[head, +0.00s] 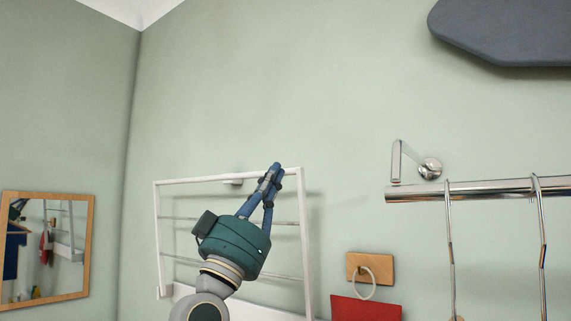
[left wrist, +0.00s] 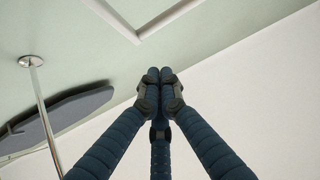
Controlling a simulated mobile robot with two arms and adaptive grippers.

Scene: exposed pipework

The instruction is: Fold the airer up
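The airer (head: 225,178) is a white frame with thin grey cross rails, on the green wall left of centre in the head view. It looks upright and near the wall; its lower part is partly hidden by my left arm. A corner of a white frame, likely the airer (left wrist: 137,36), shows at the top of the left wrist view. My left gripper (head: 273,172) overlaps the airer's top bar near its right corner in the head view. Its fingertips (left wrist: 158,76) are together with nothing visible between them, and appear apart from the frame. My right gripper is out of view.
A chrome rail (head: 480,188) with hanging hooks juts in at the right. A wooden plaque (head: 355,268) with a ring and a red item (head: 365,309) are right of the airer. A wood-framed mirror (head: 88,245) hangs left. A dark grey panel (head: 505,35) is upper right.

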